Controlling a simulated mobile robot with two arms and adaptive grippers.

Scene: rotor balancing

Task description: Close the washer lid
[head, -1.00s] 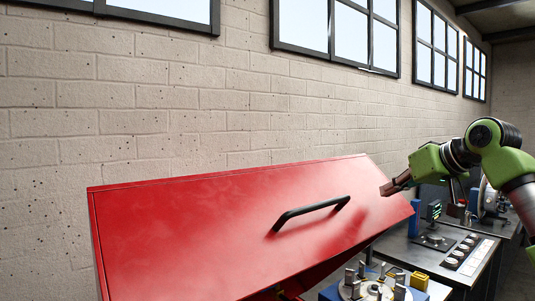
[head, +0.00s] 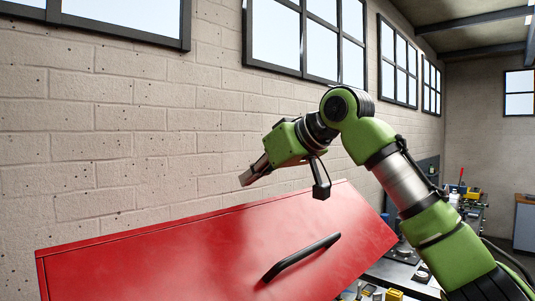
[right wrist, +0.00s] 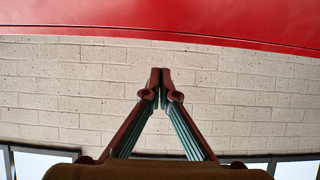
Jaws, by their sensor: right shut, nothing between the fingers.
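The red washer lid (head: 215,245) stands open and tilted in the head view, with a black bar handle (head: 300,257) on its face. My right gripper (head: 246,179) is above the lid's upper edge, apart from it, pointing left and a little down. The washer body under the lid is mostly hidden. My left gripper is not in view.
A workbench (head: 385,270) with small equipment stands to the right of the lid, partly behind my right arm. A brick wall (head: 110,150) with windows runs behind the lid.

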